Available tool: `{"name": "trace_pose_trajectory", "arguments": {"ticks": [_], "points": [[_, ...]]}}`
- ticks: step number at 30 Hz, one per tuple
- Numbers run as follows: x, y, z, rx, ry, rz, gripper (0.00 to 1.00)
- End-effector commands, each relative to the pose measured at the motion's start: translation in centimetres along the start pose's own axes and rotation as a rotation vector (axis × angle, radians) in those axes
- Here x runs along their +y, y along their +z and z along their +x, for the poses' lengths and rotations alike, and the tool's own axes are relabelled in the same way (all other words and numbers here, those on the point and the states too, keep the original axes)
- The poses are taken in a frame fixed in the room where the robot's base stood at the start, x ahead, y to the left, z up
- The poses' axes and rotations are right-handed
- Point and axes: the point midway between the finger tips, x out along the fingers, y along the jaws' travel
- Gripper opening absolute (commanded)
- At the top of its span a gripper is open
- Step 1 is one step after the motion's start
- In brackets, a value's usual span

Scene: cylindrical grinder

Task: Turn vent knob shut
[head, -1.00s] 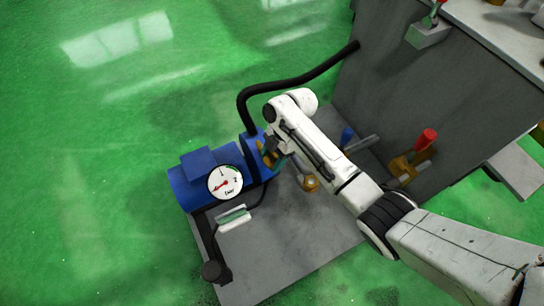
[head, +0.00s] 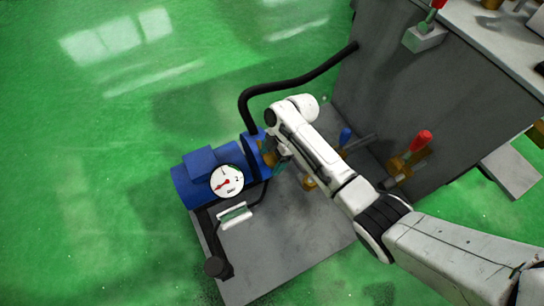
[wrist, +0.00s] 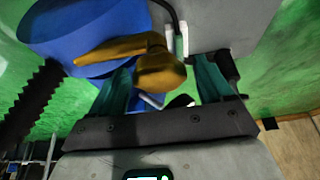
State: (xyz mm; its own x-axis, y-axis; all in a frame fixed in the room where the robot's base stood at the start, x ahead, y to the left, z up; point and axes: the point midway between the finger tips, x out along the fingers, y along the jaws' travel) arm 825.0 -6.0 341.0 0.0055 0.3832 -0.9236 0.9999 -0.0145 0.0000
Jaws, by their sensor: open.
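The vent knob appears to be the brass-coloured part (head: 267,152) on the end of the blue pump (head: 198,178). In the wrist view the brass knob (wrist: 160,68) has a rounded end and a longer arm reaching left toward the blue housing (wrist: 85,30). My gripper (wrist: 165,75) has its teal fingers open, one on each side of the rounded end. I cannot tell whether either finger touches it. In the head view my gripper (head: 280,161) is beside the knob, and my arm partly hides that area.
A dial gauge (head: 227,181) with a red needle faces up on the pump. A black hose (head: 300,78) runs to the grey machine (head: 390,90). A blue-handled valve (head: 345,137) and a red-handled valve (head: 421,141) stand to the right.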

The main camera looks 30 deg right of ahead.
Motion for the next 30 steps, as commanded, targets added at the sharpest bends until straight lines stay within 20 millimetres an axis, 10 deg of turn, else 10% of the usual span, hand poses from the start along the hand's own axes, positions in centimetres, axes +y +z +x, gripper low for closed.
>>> {"name": "trace_pose_trajectory", "arguments": {"ticks": [30], "points": [[0.0,0.0,-10.8,0.000,-0.001,0.000,0.80]]}}
